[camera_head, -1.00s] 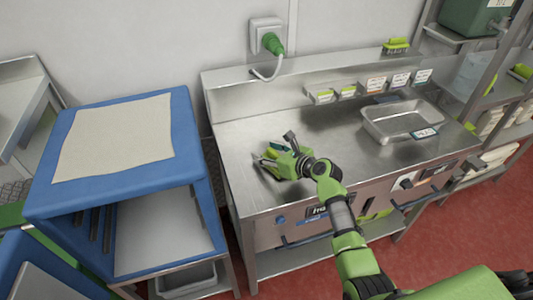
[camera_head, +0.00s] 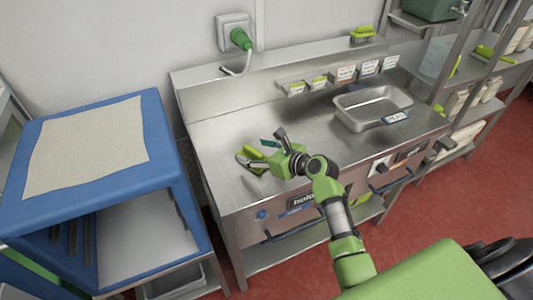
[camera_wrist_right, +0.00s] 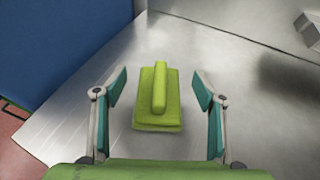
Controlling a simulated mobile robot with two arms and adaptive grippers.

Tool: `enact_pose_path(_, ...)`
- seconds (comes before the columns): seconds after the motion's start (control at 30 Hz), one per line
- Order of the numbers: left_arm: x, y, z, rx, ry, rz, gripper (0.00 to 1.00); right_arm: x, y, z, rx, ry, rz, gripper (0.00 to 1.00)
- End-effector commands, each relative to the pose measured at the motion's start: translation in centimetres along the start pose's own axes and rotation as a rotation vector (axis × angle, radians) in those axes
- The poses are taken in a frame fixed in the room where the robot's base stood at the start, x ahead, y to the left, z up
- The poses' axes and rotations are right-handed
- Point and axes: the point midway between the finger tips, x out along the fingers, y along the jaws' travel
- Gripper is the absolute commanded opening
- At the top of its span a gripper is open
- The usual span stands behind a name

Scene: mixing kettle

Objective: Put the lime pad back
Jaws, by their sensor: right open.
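The lime pad (camera_head: 249,157) is a flat lime block with a raised handle ridge. It lies on the left part of the steel counter. In the right wrist view the pad (camera_wrist_right: 157,112) sits flat, centred ahead of my right gripper, with its ridge pointing away from me. My right gripper (camera_head: 262,152) is open, low over the counter, just right of the pad in the head view. Its two teal-padded fingers are apart on either side of the pad's line and touch nothing that I can see. My left gripper is not in view.
A steel tray (camera_head: 345,117) with a label stands on the counter's right. Small labelled bins (camera_head: 346,72) line the back ledge, where a lime brush (camera_head: 362,34) also rests. A blue cart (camera_head: 165,146) stands left of the counter. The counter's middle is clear.

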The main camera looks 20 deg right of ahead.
Motion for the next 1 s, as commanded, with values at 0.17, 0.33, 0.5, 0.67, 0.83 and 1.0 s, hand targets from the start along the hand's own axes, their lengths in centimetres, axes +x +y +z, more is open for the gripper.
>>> enact_pose_path(0.17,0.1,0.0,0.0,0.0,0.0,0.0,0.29,-3.5,0.0,-0.1,-0.002,0.001,-0.001,0.64)
enact_pose_path(0.33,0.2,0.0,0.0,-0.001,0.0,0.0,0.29,-5.4,0.0,0.0,-0.001,0.0,0.0,0.64)
enact_pose_path(0.5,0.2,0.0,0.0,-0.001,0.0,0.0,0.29,-6.0,0.0,0.0,0.0,0.0,0.001,0.64)
enact_pose_path(0.67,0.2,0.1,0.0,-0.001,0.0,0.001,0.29,-6.0,0.0,0.0,0.0,0.0,0.001,0.64)
enact_pose_path(0.83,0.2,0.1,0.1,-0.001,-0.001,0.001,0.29,-6.0,0.0,0.0,-0.001,0.0,0.001,0.64)
enact_pose_path(1.0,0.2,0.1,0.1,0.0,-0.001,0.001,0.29,-6.0,0.0,0.0,-0.001,0.0,0.0,0.64)
